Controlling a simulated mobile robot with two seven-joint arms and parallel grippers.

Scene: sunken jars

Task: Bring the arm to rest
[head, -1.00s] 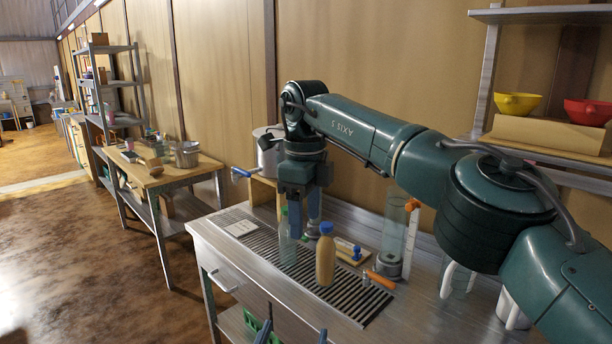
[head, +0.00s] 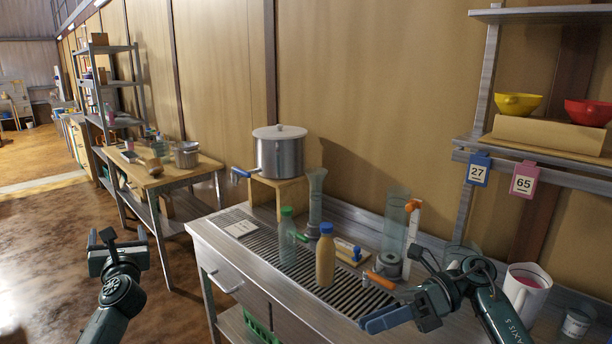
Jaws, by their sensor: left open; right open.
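My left gripper (head: 112,245) is open and empty over the brown floor, left of the steel counter (head: 230,262). My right gripper (head: 378,320) is open, low over the counter's front right, its blue fingers pointing left. No object shows between its fingers. Both arms are folded low, clear of the tall glassware. A tan bottle with a blue cap (head: 325,262) and a clear bottle with a green cap (head: 287,240) stand upright on the slatted drain area, apart from both grippers.
A lidded steel pot (head: 279,152) sits on a wooden stand at the back. Glass cylinders (head: 316,200) (head: 394,228) stand upright. A shelf holds a yellow bowl (head: 517,104) and a red bowl (head: 588,112).

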